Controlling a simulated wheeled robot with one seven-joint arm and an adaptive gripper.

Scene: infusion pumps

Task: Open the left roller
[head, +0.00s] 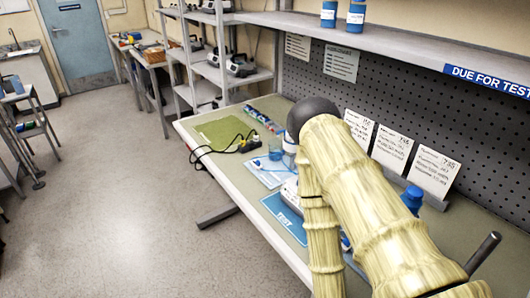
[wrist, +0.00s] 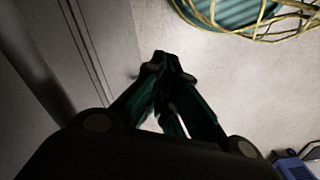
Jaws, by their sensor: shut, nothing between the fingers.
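In the wrist view my gripper (wrist: 165,62) is shut, its dark fingers together with nothing between them. It points at a pale grey surface. No roller can be made out in either view. In the head view my arm covers much of the workbench (head: 236,193) and hides what lies behind it, and the gripper itself does not show. A small part of a white device (head: 291,188) shows at the arm's left edge, beside a blue mat marked TEST (head: 283,216).
A clear container with blue in it (head: 275,150) and a black cable (head: 222,150) lie on the bench, near a green mat (head: 222,132). Cards (head: 392,148) stand along the pegboard.

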